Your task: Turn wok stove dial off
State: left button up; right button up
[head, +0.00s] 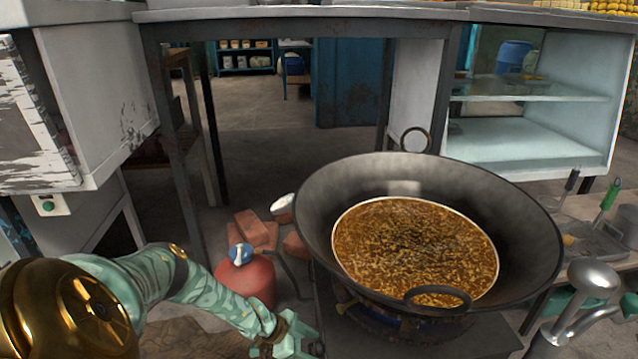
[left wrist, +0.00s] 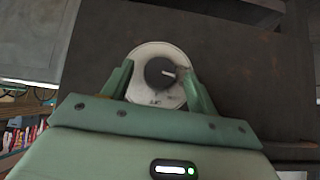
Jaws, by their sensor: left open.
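The stove dial (left wrist: 158,72) is a round black knob with a white pointer mark toward the right, on a pale round plate (left wrist: 150,96). My left gripper (left wrist: 159,68) is open, with one green finger on each side of the knob. The right finger is nearer the knob; I cannot tell whether it touches. In the head view my left gripper (head: 290,340) is low, left of the wok stove (head: 415,335). The dial cannot be made out there. A large black wok (head: 530,235) with brown bubbling-looking contents sits on the stove.
A red gas cylinder (head: 246,282) with a blue top stands close to my left arm. Bricks (head: 252,230) lie behind it. A white cabinet (head: 95,95) is at the left, and a glass-shelved case (head: 530,130) at the back right.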

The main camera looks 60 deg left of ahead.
pick_arm(q)
jog(key=shift+w+d+f, duration=0.15)
jog(key=shift+w+f, duration=0.15)
jog(key=shift+w, duration=0.05)
pick_arm(e)
jog(key=shift+w+a+r, duration=0.3)
jog(key=shift+w+a, duration=0.05)
jog(key=shift+w, duration=0.1)
pick_arm(q)
jog(key=c, duration=1)
pick_arm(e)
jog(key=shift+r, duration=0.1)
